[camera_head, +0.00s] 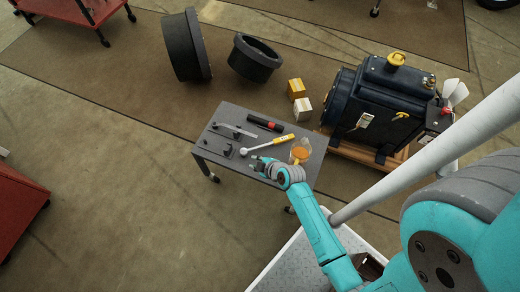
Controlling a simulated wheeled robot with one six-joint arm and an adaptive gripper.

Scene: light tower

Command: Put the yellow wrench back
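The yellow wrench (281,141) appears as a tool with a yellow handle and a pale head at its left end. It lies slantwise on the small grey table (228,113), near the table's middle. My gripper (256,163) is over the near edge of the table, just below the wrench's pale head in the picture. Its fingers point left and look spread apart, with nothing seen between them. The gripper is small here, and I cannot tell its height above the table.
On the table are a black and red tool (265,123), a grey tool (236,131), small dark parts (228,150) and an orange-filled container (300,152) close to my wrist. A dark machine (375,100) stands right. Two boxes (298,97) and black rings (187,45) lie beyond.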

